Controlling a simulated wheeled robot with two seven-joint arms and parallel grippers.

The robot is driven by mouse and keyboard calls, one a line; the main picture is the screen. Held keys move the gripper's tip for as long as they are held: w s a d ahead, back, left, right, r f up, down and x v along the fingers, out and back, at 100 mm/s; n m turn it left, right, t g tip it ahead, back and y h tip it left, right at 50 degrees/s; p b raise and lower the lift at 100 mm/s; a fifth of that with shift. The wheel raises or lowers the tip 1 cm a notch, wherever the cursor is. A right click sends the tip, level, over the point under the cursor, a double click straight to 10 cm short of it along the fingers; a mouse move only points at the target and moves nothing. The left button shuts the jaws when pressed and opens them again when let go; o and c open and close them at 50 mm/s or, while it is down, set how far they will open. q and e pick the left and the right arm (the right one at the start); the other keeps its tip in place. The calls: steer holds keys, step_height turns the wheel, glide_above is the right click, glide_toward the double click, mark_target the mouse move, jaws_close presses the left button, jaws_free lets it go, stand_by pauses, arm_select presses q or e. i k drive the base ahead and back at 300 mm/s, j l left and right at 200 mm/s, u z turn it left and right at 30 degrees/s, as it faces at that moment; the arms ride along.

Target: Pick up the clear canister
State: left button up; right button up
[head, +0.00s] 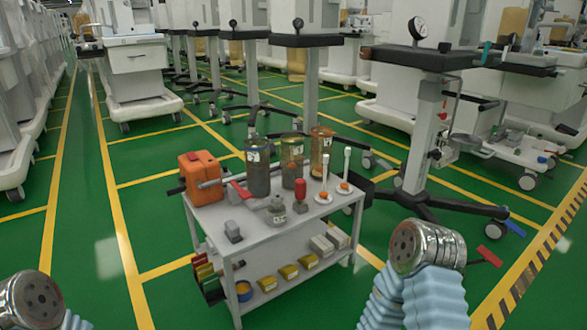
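Three see-through cylindrical canisters with white labels stand upright in a row at the back of a white cart (275,247) in the head view. The left canister (257,178) looks smoky grey. The middle canister (292,172) looks clear to brownish, and the right canister (319,160) is orange-amber. I cannot tell for sure which one is the clear canister. Rounded metal parts of my arms, the right one with a pale blue ribbed sleeve, show at the lower left and lower right, well apart from the cart. No gripper fingers are visible.
An orange box (199,178) stands left of the canisters. A red-topped item (300,190), a small grey bottle (276,208) and two white stands (344,178) are in front of them. A black-topped pedestal stand (418,130) is at right. Green floor is clear at left.

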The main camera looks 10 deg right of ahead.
mark_target(321, 137)
steer(key=i+l+z, duration=0.1)
steer(key=z, duration=0.3)
steer(key=i+l+z, duration=0.1)
steer(key=z, duration=0.35)
steer(key=i+l+z, duration=0.1)
steer(key=z, duration=0.3)
